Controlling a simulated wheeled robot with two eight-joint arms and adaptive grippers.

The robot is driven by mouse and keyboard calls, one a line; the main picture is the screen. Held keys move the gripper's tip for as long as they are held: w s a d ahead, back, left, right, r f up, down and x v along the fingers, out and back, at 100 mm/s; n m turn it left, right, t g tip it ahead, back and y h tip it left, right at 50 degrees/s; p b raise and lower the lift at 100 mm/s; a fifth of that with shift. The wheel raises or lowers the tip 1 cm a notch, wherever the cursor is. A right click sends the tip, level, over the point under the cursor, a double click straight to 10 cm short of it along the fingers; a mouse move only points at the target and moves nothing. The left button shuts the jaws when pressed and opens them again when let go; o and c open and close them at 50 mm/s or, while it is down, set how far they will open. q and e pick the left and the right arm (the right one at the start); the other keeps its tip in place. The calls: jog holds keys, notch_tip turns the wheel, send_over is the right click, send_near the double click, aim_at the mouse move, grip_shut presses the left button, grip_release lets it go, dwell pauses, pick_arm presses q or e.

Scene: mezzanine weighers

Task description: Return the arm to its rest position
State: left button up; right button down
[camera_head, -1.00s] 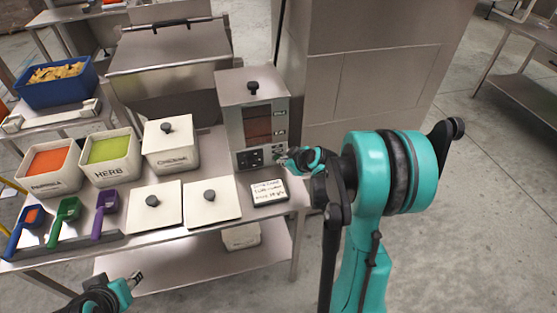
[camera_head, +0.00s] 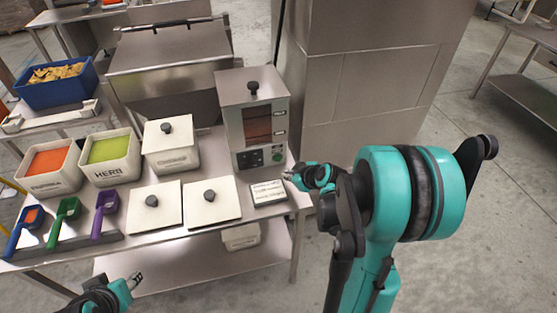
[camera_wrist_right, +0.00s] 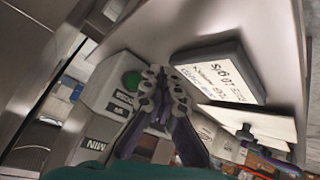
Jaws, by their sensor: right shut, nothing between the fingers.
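My right gripper (camera_head: 289,175) is shut and empty, just right of the small written card (camera_head: 268,192) on the steel table's right end. In the right wrist view its fingers (camera_wrist_right: 160,75) are closed together, with the card (camera_wrist_right: 220,72) and a panel with a green button (camera_wrist_right: 132,80) beyond them. My right arm fills the right of the head view. My left gripper (camera_head: 136,280) is at the lower left, in front of the table; its finger state is too small to judge.
A steel machine (camera_head: 253,120) stands behind the card. Paprika (camera_head: 50,168), herb (camera_head: 108,158) and lidded cheese (camera_head: 170,145) bins stand on the table (camera_head: 160,238), with two loose lids and several scoops. A steel cabinet (camera_head: 385,85) stands behind my right arm.

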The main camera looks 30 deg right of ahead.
dwell(0.4)
jog(key=s+a+r+m+g, duration=0.1)
jog(key=s+a+r, duration=0.3)
jog(key=s+a, duration=0.4)
jog(key=s+a+r+m+g, duration=0.1)
jog(key=s+a+r+m, duration=0.2)
jog(key=s+a+r, duration=0.2)
jog(key=s+a, duration=0.3)
jog(key=shift+r+m+h, duration=0.2)
jog(key=shift+m+h, duration=0.2)
dwell(1.3)
